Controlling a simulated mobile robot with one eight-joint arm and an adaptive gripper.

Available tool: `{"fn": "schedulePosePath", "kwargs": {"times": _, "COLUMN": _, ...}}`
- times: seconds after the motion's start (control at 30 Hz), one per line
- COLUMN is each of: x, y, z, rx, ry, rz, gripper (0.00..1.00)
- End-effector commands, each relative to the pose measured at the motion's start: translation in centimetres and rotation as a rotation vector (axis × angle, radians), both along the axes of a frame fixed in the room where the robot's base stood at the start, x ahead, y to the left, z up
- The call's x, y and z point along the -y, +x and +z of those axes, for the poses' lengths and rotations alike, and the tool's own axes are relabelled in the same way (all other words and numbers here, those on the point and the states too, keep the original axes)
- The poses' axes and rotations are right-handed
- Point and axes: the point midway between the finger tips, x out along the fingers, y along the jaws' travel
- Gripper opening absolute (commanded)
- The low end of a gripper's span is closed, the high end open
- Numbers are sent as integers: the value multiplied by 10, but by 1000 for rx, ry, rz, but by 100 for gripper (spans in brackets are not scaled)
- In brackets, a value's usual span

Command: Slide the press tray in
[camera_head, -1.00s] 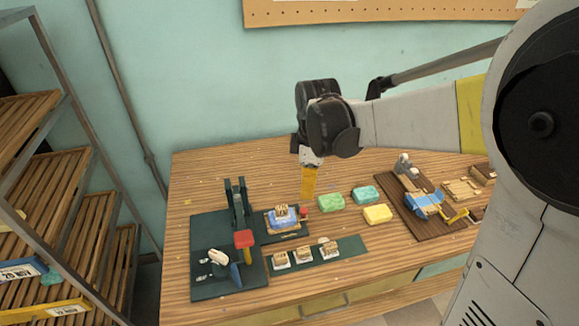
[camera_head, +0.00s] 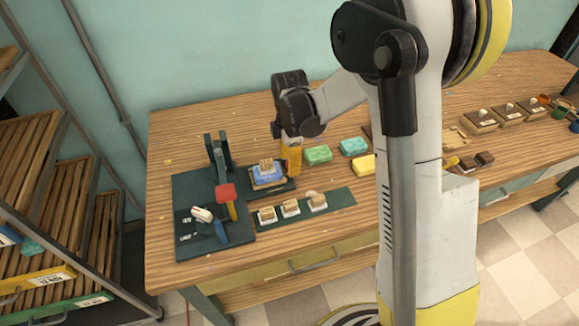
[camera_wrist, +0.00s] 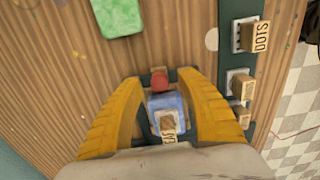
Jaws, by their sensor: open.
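The press tray (camera_head: 285,188) is a dark tray on the table, just right of the press. It carries a blue soap (camera_head: 263,179) with a wooden stamp (camera_head: 266,165) on top. My gripper (camera_head: 292,168) points down at the tray's right end, with yellow fingers. Contact with the knob cannot be told.
A dark green strip (camera_head: 341,199) with several stamps lies in front of the tray. Green (camera_head: 318,155), teal (camera_head: 353,146) and yellow (camera_head: 363,165) soaps lie to the right. A slatted rack (camera_head: 40,200) stands left. Bare wood lies behind the tray.

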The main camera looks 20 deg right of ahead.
Motion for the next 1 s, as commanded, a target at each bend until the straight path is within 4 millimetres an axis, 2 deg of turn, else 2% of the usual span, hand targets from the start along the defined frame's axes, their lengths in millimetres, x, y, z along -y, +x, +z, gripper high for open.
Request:
{"fn": "schedulePosePath", "kwargs": {"times": 0.33, "x": 0, "y": 0, "z": -5, "rx": 0, "ry": 0, "rz": 0, "gripper": 45}}
{"fn": "schedulePosePath", "kwargs": {"times": 0.37, "x": 0, "y": 0, "z": -5, "rx": 0, "ry": 0, "rz": 0, "gripper": 40}}
{"fn": "schedulePosePath", "kwargs": {"times": 0.4, "x": 0, "y": 0, "z": -5, "rx": 0, "ry": 0, "rz": 0, "gripper": 28}}
{"fn": "schedulePosePath", "kwargs": {"times": 0.5, "x": 0, "y": 0, "z": -5, "rx": 0, "ry": 0, "rz": 0, "gripper": 0}}
{"fn": "schedulePosePath", "kwargs": {"times": 0.67, "x": -1, "y": 0, "z": -5, "rx": 0, "ry": 0, "rz": 0, "gripper": 0}}
{"fn": "schedulePosePath", "kwargs": {"times": 0.77, "x": -12, "y": 0, "z": -5, "rx": 0, "ry": 0, "rz": 4, "gripper": 0}}
{"fn": "schedulePosePath", "kwargs": {"times": 1.0, "x": -77, "y": 0, "z": -5, "rx": 0, "ry": 1, "rz": 7, "gripper": 0}}
